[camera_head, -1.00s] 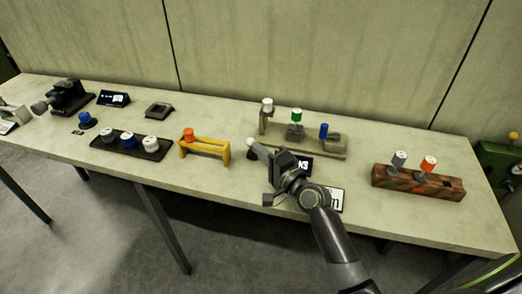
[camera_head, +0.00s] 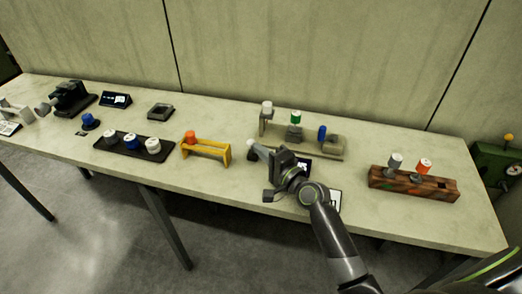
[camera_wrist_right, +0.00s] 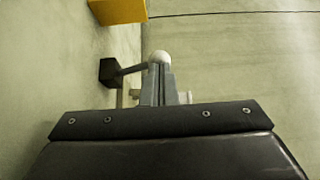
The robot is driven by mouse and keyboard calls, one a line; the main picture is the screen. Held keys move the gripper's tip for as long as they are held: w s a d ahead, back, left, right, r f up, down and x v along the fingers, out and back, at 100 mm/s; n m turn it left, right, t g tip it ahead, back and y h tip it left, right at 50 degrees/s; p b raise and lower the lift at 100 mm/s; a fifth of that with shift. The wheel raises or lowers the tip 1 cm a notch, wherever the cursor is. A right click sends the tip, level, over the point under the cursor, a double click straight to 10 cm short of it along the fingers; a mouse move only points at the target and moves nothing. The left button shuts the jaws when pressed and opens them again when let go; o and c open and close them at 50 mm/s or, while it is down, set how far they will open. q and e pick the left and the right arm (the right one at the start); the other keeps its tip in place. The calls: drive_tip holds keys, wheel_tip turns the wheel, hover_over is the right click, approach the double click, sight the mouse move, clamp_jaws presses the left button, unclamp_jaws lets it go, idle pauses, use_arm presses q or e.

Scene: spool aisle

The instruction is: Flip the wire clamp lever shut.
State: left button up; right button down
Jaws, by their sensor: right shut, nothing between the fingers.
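The wire clamp lever shows in the right wrist view as a thin grey rod (camera_wrist_right: 132,70) running from a dark block (camera_wrist_right: 109,72) to a pale ball knob (camera_wrist_right: 160,56). The knob is at the tips of my right gripper (camera_wrist_right: 160,78), whose fingers are shut with nothing between them. I cannot tell whether they touch the knob. In the head view, the pale knob (camera_head: 250,143) sticks out left of my right gripper (camera_head: 264,152), low over the table. The gripper and wrist hide much of the clamp there. My left gripper is not in view.
A yellow stand (camera_head: 206,151) with an orange-capped spool is close on the left. A beige rack (camera_head: 310,150) stands behind the gripper. A wooden block (camera_head: 412,184) is at right, a black tray (camera_head: 131,146) further left. The table (camera_head: 215,185) is clear in front.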

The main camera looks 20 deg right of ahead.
drive_tip(key=w+m+g+p, duration=0.1)
drive_tip(key=p, duration=0.4)
drive_tip(key=w+d+r+m+g+p, duration=0.1)
drive_tip(key=m+p, duration=0.1)
drive_tip(key=p, duration=0.2)
drive_tip(key=w+d+m+g+p, duration=0.1)
drive_tip(key=m+g+p, duration=0.1)
drive_tip(key=p, duration=0.3)
drive_tip(key=shift+w+d+r+p, duration=0.15)
drive_tip(key=shift+w+r+p, duration=0.1)
drive_tip(key=shift+p, duration=0.1)
drive_tip(key=shift+r, duration=0.2)
drive_tip(key=shift+r+p, duration=0.7)
drive_tip(key=shift+p, duration=0.15)
